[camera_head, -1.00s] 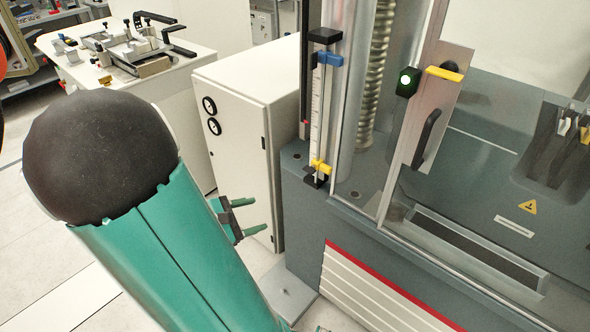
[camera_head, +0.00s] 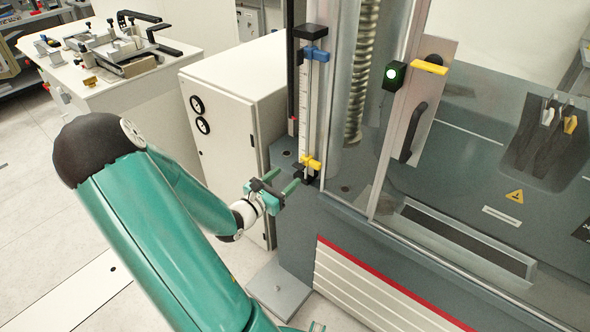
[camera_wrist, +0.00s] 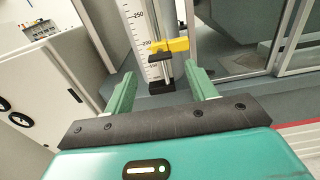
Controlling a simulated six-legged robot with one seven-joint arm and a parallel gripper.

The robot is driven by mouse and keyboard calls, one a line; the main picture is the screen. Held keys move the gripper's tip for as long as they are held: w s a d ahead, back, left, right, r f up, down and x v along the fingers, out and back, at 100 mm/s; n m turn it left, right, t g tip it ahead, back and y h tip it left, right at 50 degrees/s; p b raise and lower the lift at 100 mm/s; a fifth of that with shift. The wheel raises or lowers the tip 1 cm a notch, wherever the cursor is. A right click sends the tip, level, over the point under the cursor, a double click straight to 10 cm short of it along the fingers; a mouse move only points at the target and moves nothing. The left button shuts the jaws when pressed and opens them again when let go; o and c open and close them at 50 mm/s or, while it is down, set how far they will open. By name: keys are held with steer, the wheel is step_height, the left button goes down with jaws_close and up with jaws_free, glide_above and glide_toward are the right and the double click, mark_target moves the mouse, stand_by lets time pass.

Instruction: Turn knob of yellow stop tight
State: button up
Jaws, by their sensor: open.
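The yellow stop (camera_head: 311,163) sits low on the upright scale rail at the front left of the testing machine. In the wrist view the yellow stop (camera_wrist: 168,46) is ahead of my fingers, near the 200 mark, with a black part below it. Its knob cannot be told apart clearly. My gripper (camera_head: 288,187) is just below and left of the stop in the head view. In the wrist view my gripper (camera_wrist: 160,88) has its two green fingers wide apart with nothing between them. The fingertips appear short of the stop, not touching it.
A blue stop (camera_head: 314,54) is higher on the same scale (camera_head: 306,110). A white cabinet (camera_head: 228,135) stands close left of the gripper. A workbench (camera_head: 150,75) is behind left.

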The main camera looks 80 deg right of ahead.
mark_target(297, 168)
steer(key=x, duration=0.5)
steer(key=shift+s+d, duration=0.15)
steer(key=shift+d, duration=0.15)
steer(key=c, duration=1)
